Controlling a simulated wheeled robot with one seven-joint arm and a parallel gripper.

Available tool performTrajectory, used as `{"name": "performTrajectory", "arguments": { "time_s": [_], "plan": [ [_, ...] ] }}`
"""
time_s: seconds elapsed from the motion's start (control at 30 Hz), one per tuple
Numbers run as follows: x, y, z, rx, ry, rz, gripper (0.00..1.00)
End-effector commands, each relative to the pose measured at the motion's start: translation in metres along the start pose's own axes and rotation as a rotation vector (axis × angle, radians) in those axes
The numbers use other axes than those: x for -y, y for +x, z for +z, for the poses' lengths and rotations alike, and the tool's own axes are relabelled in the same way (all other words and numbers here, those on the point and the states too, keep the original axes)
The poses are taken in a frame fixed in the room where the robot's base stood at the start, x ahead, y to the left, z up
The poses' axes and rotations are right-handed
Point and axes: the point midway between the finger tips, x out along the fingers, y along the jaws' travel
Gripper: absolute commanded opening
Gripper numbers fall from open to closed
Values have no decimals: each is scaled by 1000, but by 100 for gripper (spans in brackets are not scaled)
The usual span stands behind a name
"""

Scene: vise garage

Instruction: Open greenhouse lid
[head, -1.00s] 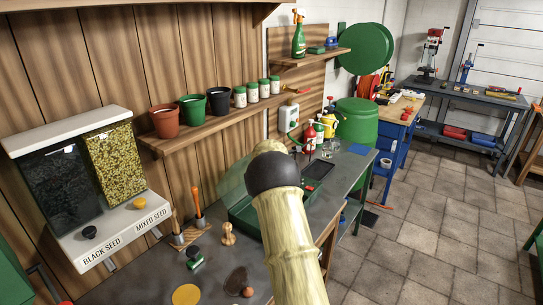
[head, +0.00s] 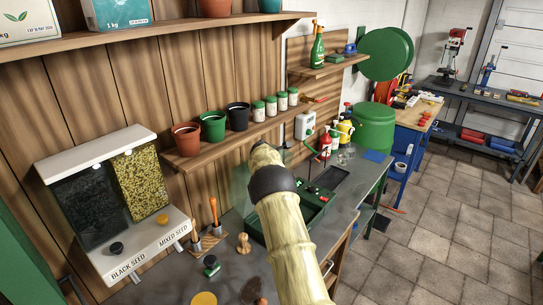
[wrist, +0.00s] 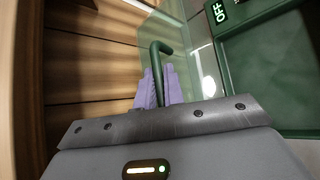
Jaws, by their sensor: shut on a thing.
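The greenhouse is a green tray-like base (head: 313,208) on the grey bench, with a clear lid (head: 239,182) that stands raised at its back left, partly behind my arm. In the wrist view, the clear lid pane (wrist: 204,65) shows beside the green base (wrist: 265,65), which carries an "OFF" label. A green hooked handle (wrist: 158,50) rises between the purple fingers of my gripper (wrist: 160,88). My gripper is shut on this handle. In the head view my arm hides the gripper and the handle.
A seed dispenser (head: 150,240) stands left on the bench. A wooden shelf (head: 215,145) with pots and jars runs along the wall above the bench. Small tools (head: 212,212) and a wooden stamp (head: 243,243) stand left of the base. The tiled floor at right is open.

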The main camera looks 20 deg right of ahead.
Motion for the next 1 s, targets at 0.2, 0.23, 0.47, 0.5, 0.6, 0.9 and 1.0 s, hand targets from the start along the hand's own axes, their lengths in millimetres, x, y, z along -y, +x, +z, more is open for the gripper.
{"name": "performTrajectory", "arguments": {
  "time_s": [0.2,0.23,0.47,0.5,0.6,0.9,1.0],
  "plan": [
    [1,1,0,-1,1,0,0],
    [1,1,0,-1,1,0,0],
    [1,1,0,0,0,-1,32],
    [1,1,0,-1,0,-1,32],
    [1,0,0,-1,0,-1,32],
    [-1,-6,-4,-3,-3,2,32],
    [-1,-15,-4,-3,-3,2,32]
  ]
}}
